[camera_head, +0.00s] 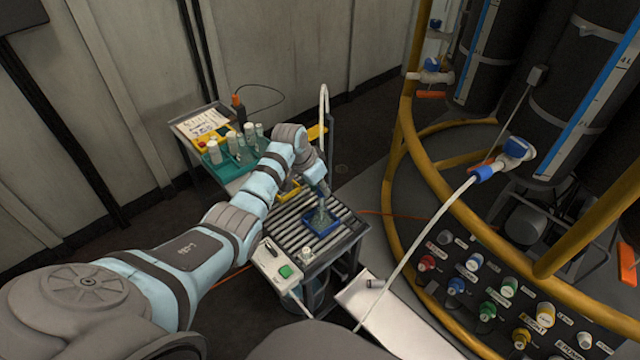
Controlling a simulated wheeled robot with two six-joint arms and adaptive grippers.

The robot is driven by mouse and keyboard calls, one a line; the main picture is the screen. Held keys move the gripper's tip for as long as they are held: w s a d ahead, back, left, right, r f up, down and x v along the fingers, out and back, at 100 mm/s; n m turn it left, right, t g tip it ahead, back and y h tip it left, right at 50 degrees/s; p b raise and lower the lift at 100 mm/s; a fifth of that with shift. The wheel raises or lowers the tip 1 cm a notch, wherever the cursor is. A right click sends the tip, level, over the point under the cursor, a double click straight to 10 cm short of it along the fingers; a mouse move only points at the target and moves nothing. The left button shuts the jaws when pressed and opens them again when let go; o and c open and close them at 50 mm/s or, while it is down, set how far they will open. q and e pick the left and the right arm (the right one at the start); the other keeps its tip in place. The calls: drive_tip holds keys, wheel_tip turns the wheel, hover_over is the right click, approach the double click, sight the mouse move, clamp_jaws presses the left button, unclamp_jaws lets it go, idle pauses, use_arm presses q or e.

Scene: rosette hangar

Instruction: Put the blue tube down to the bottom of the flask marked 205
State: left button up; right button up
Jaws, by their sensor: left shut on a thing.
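A small clear flask (320,218) stands in a blue holder (312,231) on the slatted top of a small cart; its marking is too small to read. My left gripper (323,190) points down just above the flask's neck. It is shut on what seems to be the blue tube, whose held part is mostly hidden by the fingers. I cannot tell how far the tube reaches inside the flask. My right gripper is not in view.
A control box with a green button (285,271) sits at the cart's front left. A tray of bottles (232,160) stands behind. A thin upright post (330,150) rises behind the gripper. A yellow rail (440,175) and valve panel (500,300) stand at right.

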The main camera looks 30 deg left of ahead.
use_arm(q)
drive_tip(key=shift+f, duration=0.6)
idle(0.3)
drive_tip(key=o, duration=1.5)
drive_tip(key=shift+o, duration=0.2)
wheel_tip(320, 180, up, 6)
drive_tip(key=p, duration=0.6)
drive_tip(key=shift+r, duration=0.15)
